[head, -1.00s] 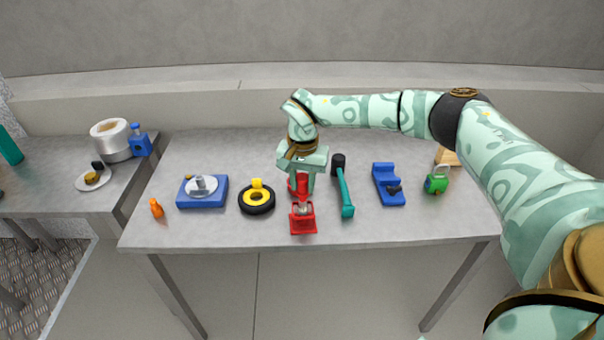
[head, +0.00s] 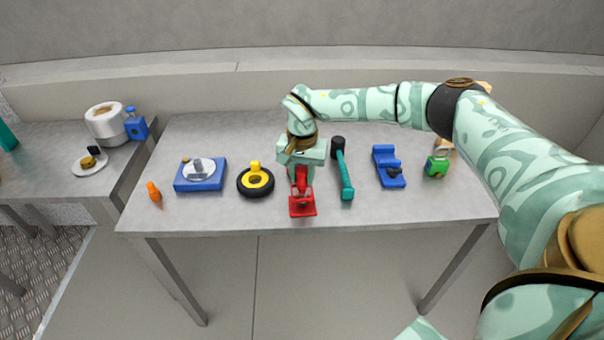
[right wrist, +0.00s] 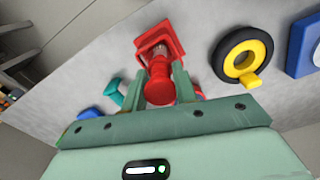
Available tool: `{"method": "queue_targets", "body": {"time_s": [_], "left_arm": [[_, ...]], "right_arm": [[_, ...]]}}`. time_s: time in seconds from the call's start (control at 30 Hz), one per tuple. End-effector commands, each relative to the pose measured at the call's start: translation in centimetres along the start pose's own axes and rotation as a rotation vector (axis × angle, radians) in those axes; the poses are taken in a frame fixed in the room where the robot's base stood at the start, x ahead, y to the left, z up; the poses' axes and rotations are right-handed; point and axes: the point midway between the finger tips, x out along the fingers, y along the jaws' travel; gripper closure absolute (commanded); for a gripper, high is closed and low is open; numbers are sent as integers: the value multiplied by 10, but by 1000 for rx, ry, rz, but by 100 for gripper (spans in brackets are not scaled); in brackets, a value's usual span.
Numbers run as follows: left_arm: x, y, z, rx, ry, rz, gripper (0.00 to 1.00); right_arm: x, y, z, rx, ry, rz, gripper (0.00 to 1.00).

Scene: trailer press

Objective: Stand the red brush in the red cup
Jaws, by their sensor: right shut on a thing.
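The red brush (head: 302,178) is in my right gripper (head: 301,172), which is shut on it. In the right wrist view the brush (right wrist: 161,92) shows its round red end between the fingertips (right wrist: 160,90), with a paler part beyond. The red cup (head: 302,209), with a square flat base, stands on the table right below and in front of the gripper. In the right wrist view the cup (right wrist: 171,42) lies beyond the brush, which overlaps it. I cannot tell whether the brush's far end is inside the cup. My left gripper is not in view.
Further out are a blue turntable (head: 201,175), an orange bottle (head: 154,192), a blue holder (head: 387,165) and a green item (head: 437,167).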

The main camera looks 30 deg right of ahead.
Motion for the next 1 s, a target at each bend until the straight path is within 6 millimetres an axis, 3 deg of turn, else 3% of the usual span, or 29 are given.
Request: {"method": "queue_targets", "body": {"time_s": [0.7, 0.73, 0.8, 1.0], "left_arm": [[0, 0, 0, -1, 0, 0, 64], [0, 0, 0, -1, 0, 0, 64], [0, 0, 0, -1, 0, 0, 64], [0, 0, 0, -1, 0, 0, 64]], "right_arm": [[6, 0, 0, 0, 0, 0, 99], [6, 0, 0, 0, 0, 0, 63], [6, 0, 0, 0, 0, 0, 46], [6, 0, 0, 0, 0, 0, 46]]}}
